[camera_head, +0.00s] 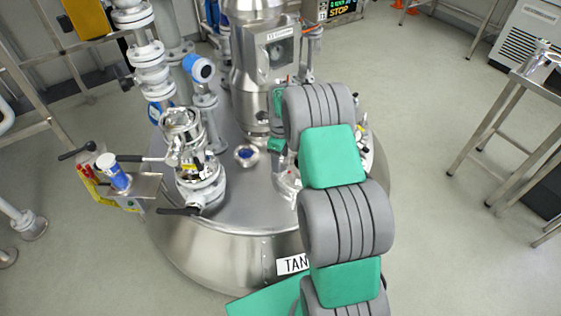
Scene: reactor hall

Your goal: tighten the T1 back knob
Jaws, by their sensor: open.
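The steel tank (210,245) stands in the middle of the head view, with a label starting "TAN" (292,264) on its front. My grey and green arm reaches over the lid from the lower right. The end of my arm, with my gripper (276,146), is above the lid beside the central column; only a small part shows and the rest is hidden behind my arm. The gripper is open. Small metal fittings with coloured tags (362,132) show right of my arm. I cannot tell which fitting is the T1 back knob; my arm covers part of that area.
A valve assembly (197,165) with black handles stands on the lid's left side, near a white-and-blue gauge (201,69). A small side shelf (130,186) holds a blue container. A central column (258,75) rises behind. A steel table (525,85) stands right; floor between is clear.

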